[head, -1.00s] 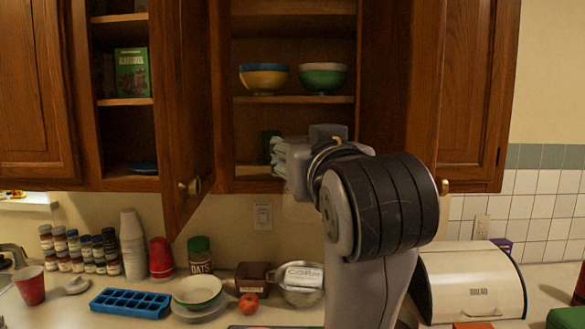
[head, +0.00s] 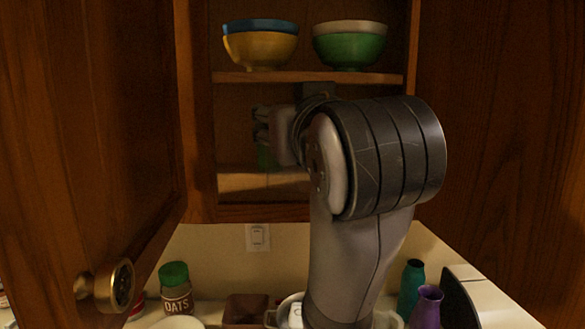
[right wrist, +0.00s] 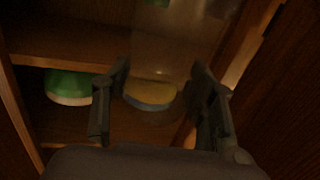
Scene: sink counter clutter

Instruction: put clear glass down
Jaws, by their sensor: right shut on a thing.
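The clear glass (right wrist: 178,40) is a faint see-through shape in the right wrist view, between the two fingers of my right gripper (right wrist: 160,100). The gripper is shut on it. In the head view my right gripper (head: 262,130) is inside the open cabinet, above the lower shelf (head: 262,184) and below the shelf with the bowls. The glass is too faint to make out in the head view, and any gap beneath it cannot be told. My left gripper is not in view.
A yellow and blue bowl stack (head: 260,46) and a green bowl stack (head: 350,46) stand on the upper shelf. A dark green thing (head: 265,157) is behind the gripper. An open door (head: 90,120) stands at left. An oats jar (head: 176,290) and purple vase (head: 427,306) are on the counter below.

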